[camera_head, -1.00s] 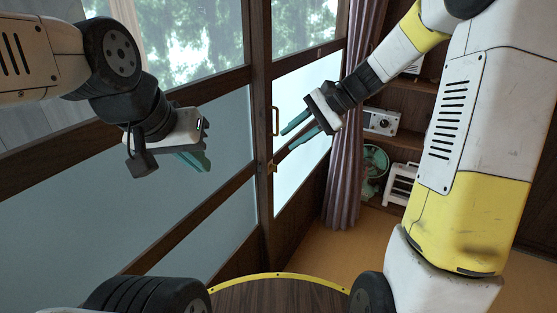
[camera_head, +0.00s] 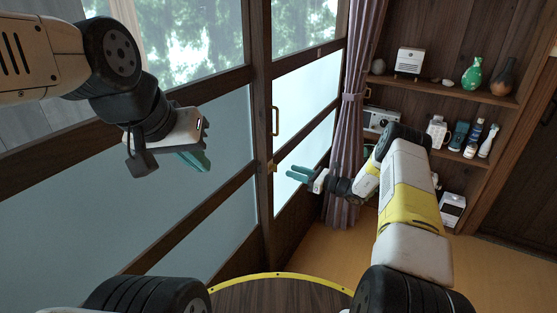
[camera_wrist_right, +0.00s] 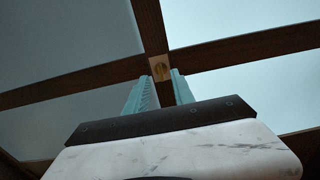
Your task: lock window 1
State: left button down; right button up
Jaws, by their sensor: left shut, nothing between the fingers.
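The window (camera_head: 290,85) has dark wooden frames with frosted lower panes. A small brass lock (camera_head: 272,166) sits on the upright where the sashes meet, below a brass pull handle (camera_head: 276,121). The lock also shows in the right wrist view (camera_wrist_right: 158,67), just beyond the fingertips. My right gripper (camera_head: 303,175) is just right of the lock, pointing at it, with its two teal fingers apart and nothing between them. I cannot see any contact with the lock. My left gripper (camera_head: 198,162) is shut and empty in front of the left panes, away from the lock.
A purple curtain (camera_head: 349,130) hangs right of the window, close behind my right forearm. Shelves (camera_head: 450,90) at the right hold vases, bottles and small appliances. Tan tatami floor (camera_head: 340,262) lies below.

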aim_at(275, 168)
jog(key=x, duration=0.7)
jog(key=shift+a, duration=0.2)
jog(key=shift+w, duration=0.1)
grip_shut()
